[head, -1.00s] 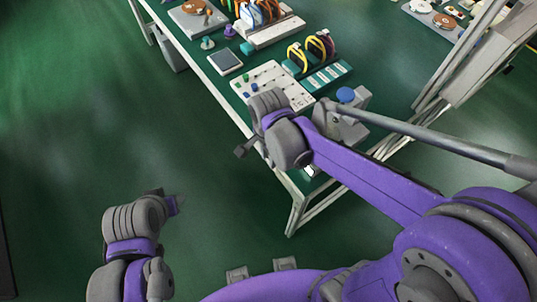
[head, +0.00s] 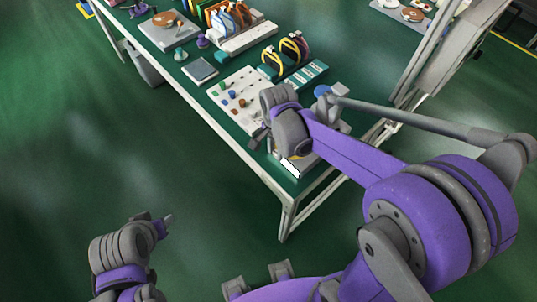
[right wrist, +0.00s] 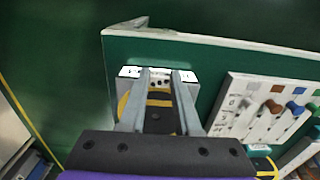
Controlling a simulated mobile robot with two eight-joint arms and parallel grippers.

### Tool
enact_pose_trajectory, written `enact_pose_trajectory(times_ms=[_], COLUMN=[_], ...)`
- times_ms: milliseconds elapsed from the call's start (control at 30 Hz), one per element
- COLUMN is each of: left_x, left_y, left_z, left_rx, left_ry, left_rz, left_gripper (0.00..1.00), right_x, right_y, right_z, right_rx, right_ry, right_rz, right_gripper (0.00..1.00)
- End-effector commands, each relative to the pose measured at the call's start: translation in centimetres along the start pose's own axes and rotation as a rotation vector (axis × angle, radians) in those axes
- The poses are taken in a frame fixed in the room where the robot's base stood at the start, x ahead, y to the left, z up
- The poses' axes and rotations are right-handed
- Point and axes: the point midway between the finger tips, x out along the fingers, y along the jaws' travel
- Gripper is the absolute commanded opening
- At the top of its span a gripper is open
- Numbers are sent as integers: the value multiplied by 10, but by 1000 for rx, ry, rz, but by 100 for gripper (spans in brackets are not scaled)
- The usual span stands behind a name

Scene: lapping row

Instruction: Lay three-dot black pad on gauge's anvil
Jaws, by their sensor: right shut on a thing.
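My right gripper (right wrist: 160,74) is shut on a small dark thing, which I take to be the black pad (right wrist: 160,84); small dots show between the fingertips, partly hidden by the fingers. In the head view my right gripper (head: 259,138) hangs over the near corner of the bench. The gauge, a grey block with white labels (right wrist: 130,71), lies beyond and below the fingers, with yellow and dark bands between them. Its anvil is hard to make out. In the head view a blue knob (head: 323,90) shows behind my right arm. My left gripper (head: 167,219) is off the bench at lower left, its opening unclear.
A white peg board (head: 240,97) with coloured pegs stands beside my right gripper. A rack with yellow rings (head: 292,60), a dark square plate (head: 199,71) and a disc plate (head: 166,28) lie farther along the green bench. Open floor lies left of the bench.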

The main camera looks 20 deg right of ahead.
Motion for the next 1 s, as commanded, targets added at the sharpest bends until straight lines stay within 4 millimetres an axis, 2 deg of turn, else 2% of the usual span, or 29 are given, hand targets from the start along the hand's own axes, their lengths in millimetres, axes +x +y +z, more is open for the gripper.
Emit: enact_pose_trajectory(times_ms=[700, 1000], left_x=[-2, 5], left_y=[0, 0], left_z=[-3, 6], left_rx=[0, 0], left_ry=[2, -5], left_rz=[0, 0], left_gripper=[50, 50], right_x=[2, 13], right_y=[0, 0], right_z=[-70, -72], right_rx=[2, -1], right_ry=[0, -1], right_rz=[-1, 0], right_gripper=[0, 0])
